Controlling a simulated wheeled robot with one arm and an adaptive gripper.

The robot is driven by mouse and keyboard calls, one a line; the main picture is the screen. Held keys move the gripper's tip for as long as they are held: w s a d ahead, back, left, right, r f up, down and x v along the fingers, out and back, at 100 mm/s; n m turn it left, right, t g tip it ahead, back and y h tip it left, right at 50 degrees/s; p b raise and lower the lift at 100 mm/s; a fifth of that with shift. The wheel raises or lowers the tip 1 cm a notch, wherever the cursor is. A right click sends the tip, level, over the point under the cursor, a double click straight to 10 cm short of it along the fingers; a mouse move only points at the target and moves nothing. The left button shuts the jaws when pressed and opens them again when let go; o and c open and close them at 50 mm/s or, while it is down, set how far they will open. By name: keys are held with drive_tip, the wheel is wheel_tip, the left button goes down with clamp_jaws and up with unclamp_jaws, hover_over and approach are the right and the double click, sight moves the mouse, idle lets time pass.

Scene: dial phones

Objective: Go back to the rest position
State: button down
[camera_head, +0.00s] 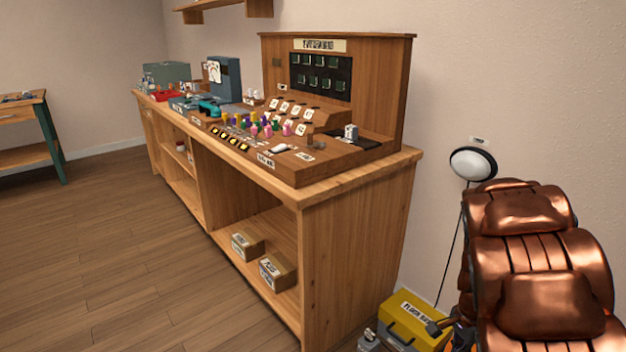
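My gripper is not visible in the head view; no fingertips can be made out. A long wooden workbench (355,195) runs along the wall. On its near end stands a wooden switchboard console (385,85) with a dark panel (320,76) and rows of small coloured pegs (268,126). Further along the bench are a teal object (203,107), possibly a handset, and a blue-grey upright device (224,78). Small labels there are too blurred to read.
Two cardboard boxes (277,271) sit on the bench's lower shelf. A yellow toolbox (414,318) stands on the floor by the bench end. A round white fixture (473,163) is near the wall. A smaller table (40,120) is at the far left. The wooden floor (110,270) is clear.

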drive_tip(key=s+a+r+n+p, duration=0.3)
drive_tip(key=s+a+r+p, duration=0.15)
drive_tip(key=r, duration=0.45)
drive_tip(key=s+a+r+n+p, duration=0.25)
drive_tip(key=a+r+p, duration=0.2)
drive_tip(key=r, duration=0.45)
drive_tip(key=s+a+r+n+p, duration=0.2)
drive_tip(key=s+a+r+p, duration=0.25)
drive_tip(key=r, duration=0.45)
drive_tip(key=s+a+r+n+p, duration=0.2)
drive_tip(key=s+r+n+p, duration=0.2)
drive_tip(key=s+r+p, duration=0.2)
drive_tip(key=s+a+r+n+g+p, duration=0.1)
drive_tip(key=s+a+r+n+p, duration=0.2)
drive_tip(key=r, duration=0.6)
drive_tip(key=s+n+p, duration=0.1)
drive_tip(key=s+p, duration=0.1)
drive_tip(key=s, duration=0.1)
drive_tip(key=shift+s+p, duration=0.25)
drive_tip(key=shift+p, duration=0.15)
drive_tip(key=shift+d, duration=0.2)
